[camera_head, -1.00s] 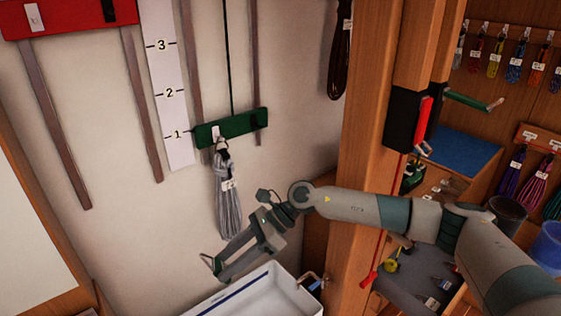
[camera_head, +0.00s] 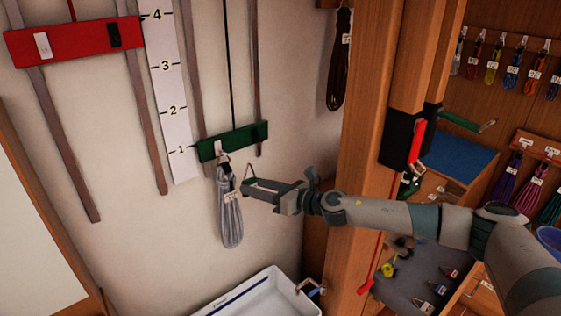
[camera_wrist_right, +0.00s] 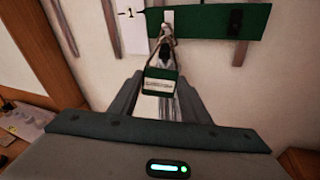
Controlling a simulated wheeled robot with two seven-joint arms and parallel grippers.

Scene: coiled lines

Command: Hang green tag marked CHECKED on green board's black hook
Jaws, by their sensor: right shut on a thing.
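The green tag (camera_wrist_right: 160,84) with a white label shows in the right wrist view between the fingers of my right gripper (camera_wrist_right: 158,98). The print on the label is too small to read. In the head view my right gripper (camera_head: 247,186) is just right of the hanging grey rope and below the green board (camera_head: 233,143); the tag is hard to make out there. The black hook (camera_head: 262,131) is on the right part of the board, and it also shows in the wrist view (camera_wrist_right: 236,20), up and right of the tag. My left gripper is not in view.
A coiled grey rope (camera_head: 229,215) hangs from the board's white hook (camera_head: 217,147), close to my right gripper. A wooden post (camera_head: 365,140) stands to the right. A white bin (camera_head: 255,294) is below. A red board (camera_head: 75,42) is at upper left.

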